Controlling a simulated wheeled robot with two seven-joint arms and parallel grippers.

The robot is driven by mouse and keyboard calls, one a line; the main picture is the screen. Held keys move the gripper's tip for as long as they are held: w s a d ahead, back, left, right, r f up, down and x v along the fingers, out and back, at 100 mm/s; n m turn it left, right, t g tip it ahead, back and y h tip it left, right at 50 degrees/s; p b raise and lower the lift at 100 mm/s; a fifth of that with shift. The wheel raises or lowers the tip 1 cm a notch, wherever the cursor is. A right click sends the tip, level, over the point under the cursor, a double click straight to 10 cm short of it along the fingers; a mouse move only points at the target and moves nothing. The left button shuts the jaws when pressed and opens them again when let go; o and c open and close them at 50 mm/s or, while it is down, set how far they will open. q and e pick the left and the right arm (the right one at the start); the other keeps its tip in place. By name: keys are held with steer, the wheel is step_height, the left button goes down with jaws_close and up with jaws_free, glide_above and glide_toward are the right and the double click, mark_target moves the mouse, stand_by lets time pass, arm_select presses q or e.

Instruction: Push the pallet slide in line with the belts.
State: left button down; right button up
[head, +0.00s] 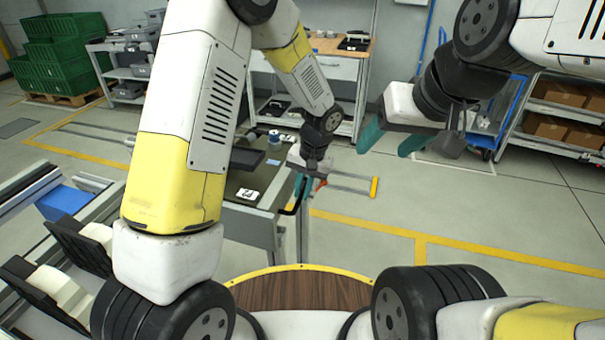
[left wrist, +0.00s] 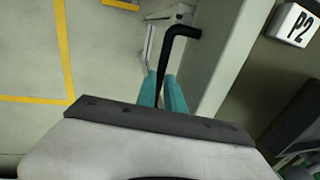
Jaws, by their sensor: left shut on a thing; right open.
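The pallet slide (head: 238,183) appears to be the dark-topped grey unit left of centre in the head view, with a white label. My right gripper (head: 388,143) is open and empty, raised to the right, apart from the slide.
A belt line (head: 25,185) with a blue piece (head: 65,200) stands at the left; my arm hides part of the gap to the slide. A yellow-ended rail (head: 374,187) reaches out right of the slide. A workbench (head: 335,70) stands behind. Floor at right is clear.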

arm_select(q)
steer(key=w+a, duration=0.4)
steer(key=a, duration=0.9)
steer(key=w+a, duration=0.4)
steer(key=a, duration=1)
steer(key=w+a, duration=0.5)
steer(key=a, duration=0.8)
steer(key=shift+a+r, duration=0.1)
steer(key=shift+a, duration=0.1)
steer(key=shift+w, duration=0.1)
steer(key=c, duration=1.5)
jaws_free()
steer(key=shift+a, duration=0.1)
steer(key=shift+o, duration=0.2)
steer(key=r, duration=0.2)
steer(key=d+r, duration=0.1)
steer(key=r, duration=0.4)
steer(key=shift+s+d+r, duration=0.25)
steer(key=shift+r, duration=0.05)
